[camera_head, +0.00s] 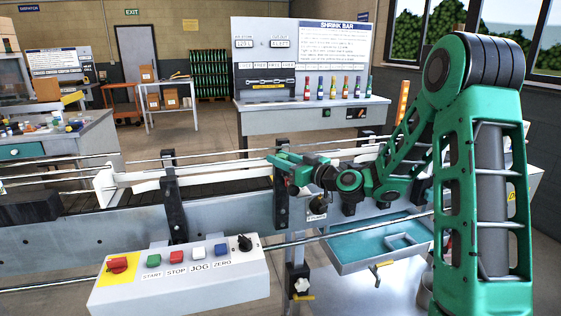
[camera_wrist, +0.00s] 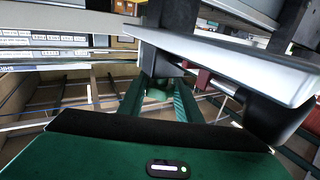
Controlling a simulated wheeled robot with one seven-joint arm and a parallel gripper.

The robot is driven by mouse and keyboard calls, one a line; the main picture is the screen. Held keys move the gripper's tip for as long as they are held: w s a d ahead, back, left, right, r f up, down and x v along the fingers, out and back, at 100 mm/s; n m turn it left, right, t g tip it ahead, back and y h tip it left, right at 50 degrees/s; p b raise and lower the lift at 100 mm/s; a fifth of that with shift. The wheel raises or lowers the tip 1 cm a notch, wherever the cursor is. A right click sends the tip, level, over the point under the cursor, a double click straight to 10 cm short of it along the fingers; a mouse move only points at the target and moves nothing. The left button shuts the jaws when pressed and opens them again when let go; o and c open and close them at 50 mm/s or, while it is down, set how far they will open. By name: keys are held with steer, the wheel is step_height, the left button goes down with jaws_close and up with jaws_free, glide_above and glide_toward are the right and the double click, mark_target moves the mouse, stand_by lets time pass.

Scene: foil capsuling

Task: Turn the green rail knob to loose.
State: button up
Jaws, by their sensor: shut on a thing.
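My gripper (camera_head: 284,165) reaches in from the right over the conveyor rail, its green fingers pointing left by a dark rail post. In the wrist view, my two green fingers (camera_wrist: 160,100) are closed around a small green thing, which looks like the green rail knob (camera_wrist: 158,88), in front of a dark post. The fingers hide most of the knob, so its turn position cannot be read. In the head view, I cannot tell the knob apart from my green fingers.
A control box (camera_head: 180,278) with several coloured buttons and a black selector is at the front. A black knob (camera_head: 318,205) sits on the conveyor side below my gripper. A teal-lined tray (camera_head: 345,268) lies to the right. A bench with several bottles (camera_head: 340,110) stands behind.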

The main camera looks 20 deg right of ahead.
steer(key=n+g+y, duration=0.5)
steer(key=y, duration=0.1)
steer(key=shift+w+d+g, duration=0.1)
steer(key=shift+d+g, duration=0.05)
steer(key=shift+g, duration=0.25)
steer(key=shift+n+g+y, duration=0.7)
steer(key=shift+n+g, duration=0.5)
steer(key=shift+g, duration=0.35)
steer(key=shift+n+g+y, duration=0.7)
steer(key=shift+n+g, duration=0.5)
steer(key=shift+g, duration=0.65)
steer(key=o, duration=1)
steer(key=shift+o, duration=0.2)
